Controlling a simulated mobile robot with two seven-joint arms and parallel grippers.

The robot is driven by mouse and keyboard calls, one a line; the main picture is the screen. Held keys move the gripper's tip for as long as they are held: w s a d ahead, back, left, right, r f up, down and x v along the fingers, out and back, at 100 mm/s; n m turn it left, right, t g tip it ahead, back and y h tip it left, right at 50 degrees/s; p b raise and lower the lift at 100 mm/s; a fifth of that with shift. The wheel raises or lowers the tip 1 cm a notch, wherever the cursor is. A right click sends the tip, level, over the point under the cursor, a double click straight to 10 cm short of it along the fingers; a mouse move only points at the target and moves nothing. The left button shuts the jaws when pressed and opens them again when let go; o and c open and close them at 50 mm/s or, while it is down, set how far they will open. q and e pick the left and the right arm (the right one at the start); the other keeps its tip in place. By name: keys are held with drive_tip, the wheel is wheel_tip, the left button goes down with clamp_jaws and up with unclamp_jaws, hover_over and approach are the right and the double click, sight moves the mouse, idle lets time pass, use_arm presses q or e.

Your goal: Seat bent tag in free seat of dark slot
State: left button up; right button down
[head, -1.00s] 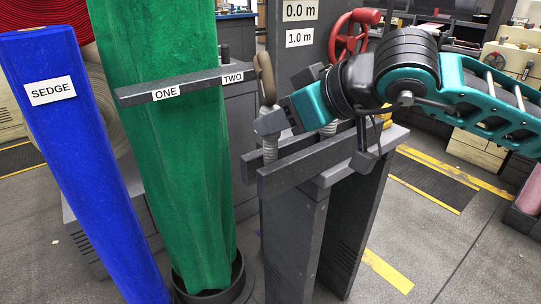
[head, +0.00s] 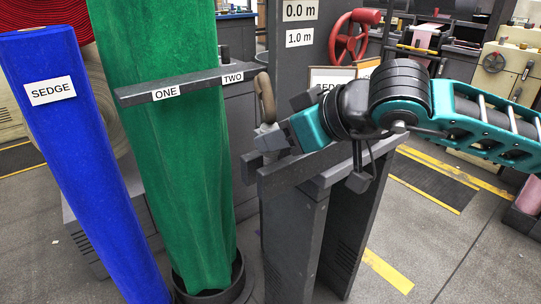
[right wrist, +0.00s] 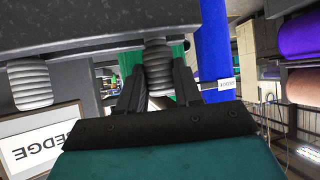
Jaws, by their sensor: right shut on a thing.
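The bent tag (head: 265,97) shows in the head view as a tan curved loop above my right gripper (head: 272,138). My right gripper is shut on it. In the right wrist view, a grey ribbed stem (right wrist: 157,70) stands between the fingers, against the dark beam. The dark slot (head: 300,172) lies directly below the gripper, between two dark bars. The gripper hides the stem's lower end in the head view, so I cannot tell how deep it sits. A second ribbed stem (right wrist: 30,86) stands along the slot, by a SEDGE sign (right wrist: 42,142). My left gripper is out of view.
A green roll (head: 165,130) stands in a dark round base (head: 215,292), behind a bar labelled ONE and TWO (head: 185,83). A blue roll (head: 85,170) leans at the left. A grey post (head: 300,65) and red wheel (head: 352,38) stand behind.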

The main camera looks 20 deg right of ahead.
drive_tip(key=shift+f, duration=0.2)
idle(0.5)
drive_tip(key=shift+f, duration=0.5)
idle(0.3)
drive_tip(key=c, duration=1)
unclamp_jaws()
drive_tip(key=o, duration=0.3)
drive_tip(key=shift+r, duration=0.1)
